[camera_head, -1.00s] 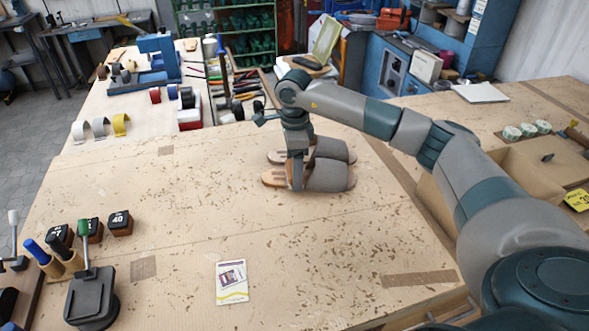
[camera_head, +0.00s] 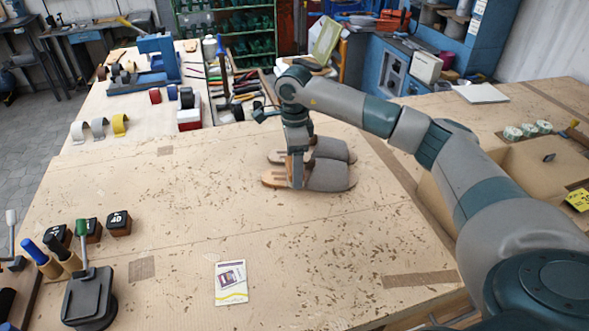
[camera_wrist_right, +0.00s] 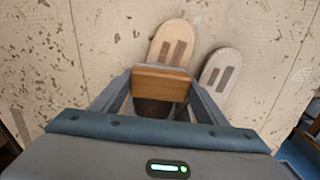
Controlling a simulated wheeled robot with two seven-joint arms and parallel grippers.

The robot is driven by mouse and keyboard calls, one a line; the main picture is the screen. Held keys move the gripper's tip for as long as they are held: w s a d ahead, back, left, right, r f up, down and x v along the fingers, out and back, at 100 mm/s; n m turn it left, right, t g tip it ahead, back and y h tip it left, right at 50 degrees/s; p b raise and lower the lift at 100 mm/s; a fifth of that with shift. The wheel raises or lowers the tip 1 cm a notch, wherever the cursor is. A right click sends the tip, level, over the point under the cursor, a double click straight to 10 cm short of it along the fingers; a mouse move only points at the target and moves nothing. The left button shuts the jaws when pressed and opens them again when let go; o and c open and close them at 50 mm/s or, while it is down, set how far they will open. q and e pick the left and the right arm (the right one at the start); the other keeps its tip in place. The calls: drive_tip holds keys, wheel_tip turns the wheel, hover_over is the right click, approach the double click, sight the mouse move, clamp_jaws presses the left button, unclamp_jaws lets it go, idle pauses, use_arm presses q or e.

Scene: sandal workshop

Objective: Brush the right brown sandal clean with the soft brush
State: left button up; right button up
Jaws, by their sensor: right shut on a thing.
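Two sandals lie side by side on the workbench, with grey straps and footbeds with two dark bars. The nearer sandal (camera_head: 332,177) has a warm tan footbed in the right wrist view (camera_wrist_right: 176,32); the farther sandal (camera_head: 338,149) looks paler and greyer there (camera_wrist_right: 220,70). My right gripper (camera_head: 297,183) is over the nearer sandal, pointing down. It is shut on the brush, whose wooden block (camera_wrist_right: 160,83) shows between the fingers. The brush hides part of the nearer sandal; whether its bristles touch is hidden. My left gripper is out of view.
A printed card (camera_head: 231,282) lies on the bench in front. Black blocks (camera_head: 119,223), handled tools (camera_head: 40,258) and a dark stand (camera_head: 91,298) are at the left. Tape rolls (camera_head: 119,125) are farther back. The bench around the sandals is mostly clear.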

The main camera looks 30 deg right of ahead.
drive_tip(key=shift+w+d+b, duration=0.35)
drive_tip(key=shift+w+d, duration=0.05)
drive_tip(key=shift+w, duration=0.3)
drive_tip(key=shift+f, duration=0.1)
idle(0.5)
drive_tip(key=shift+s, duration=0.1)
idle(0.4)
drive_tip(key=shift+s+a, duration=0.7)
drive_tip(key=shift+s, duration=0.3)
drive_tip(key=shift+b, duration=0.3)
drive_tip(key=shift+w+d, duration=0.1)
drive_tip(key=shift+w, duration=0.05)
idle(0.4)
drive_tip(key=shift+w+d+b, duration=0.55)
drive_tip(key=shift+w+d, duration=0.05)
drive_tip(key=shift+w, duration=0.35)
